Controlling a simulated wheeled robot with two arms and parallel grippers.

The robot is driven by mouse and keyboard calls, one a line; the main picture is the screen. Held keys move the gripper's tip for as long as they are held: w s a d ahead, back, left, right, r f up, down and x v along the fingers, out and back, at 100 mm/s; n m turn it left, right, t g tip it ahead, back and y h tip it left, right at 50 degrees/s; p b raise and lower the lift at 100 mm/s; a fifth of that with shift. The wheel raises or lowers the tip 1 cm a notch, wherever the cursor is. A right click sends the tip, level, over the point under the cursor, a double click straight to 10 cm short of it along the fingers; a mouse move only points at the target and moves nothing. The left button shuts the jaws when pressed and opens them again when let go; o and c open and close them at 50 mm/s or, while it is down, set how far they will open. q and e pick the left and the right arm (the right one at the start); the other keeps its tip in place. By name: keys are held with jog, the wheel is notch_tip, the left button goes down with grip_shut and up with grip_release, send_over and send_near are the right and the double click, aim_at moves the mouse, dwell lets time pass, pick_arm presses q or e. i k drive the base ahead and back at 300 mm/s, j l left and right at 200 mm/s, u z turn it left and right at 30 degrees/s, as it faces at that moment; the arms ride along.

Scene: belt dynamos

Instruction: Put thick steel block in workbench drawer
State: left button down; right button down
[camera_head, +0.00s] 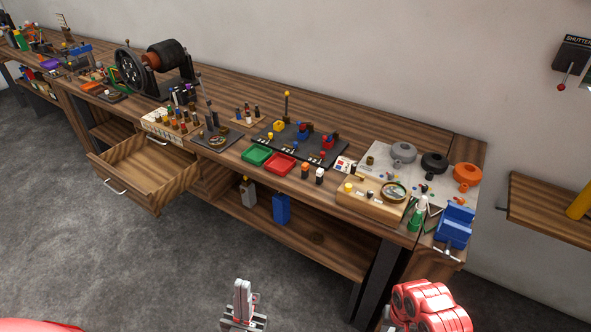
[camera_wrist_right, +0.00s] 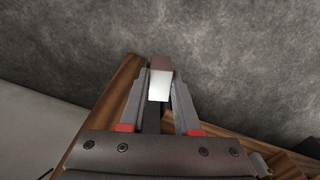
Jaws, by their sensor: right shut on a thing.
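The workbench drawer (camera_head: 125,186) is pulled out at the left of the bench in the head view, and its visible inside looks empty. In the right wrist view, my right gripper (camera_wrist_right: 160,88) is shut on a block with a bright metallic face, the steel block (camera_wrist_right: 159,86), held between the fingertips. In the head view my red right arm is at the bottom right, and the block cannot be made out there. My left gripper (camera_head: 243,297) is at the bottom centre, in front of the bench, with its fingers together and nothing visible between them.
A blue container (camera_head: 282,209) stands on the lower shelf. The grey floor before the drawer is clear.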

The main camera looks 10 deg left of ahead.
aim_at(160, 172)
jog(key=i+j+u, duration=0.25)
jog(key=j, duration=0.3)
jog(key=i+j+u, duration=0.3)
jog(key=j, duration=0.3)
jog(key=i+j+u, duration=0.25)
jog(key=j, duration=0.25)
jog(key=i+j+u, duration=0.3)
jog(key=j, duration=0.15)
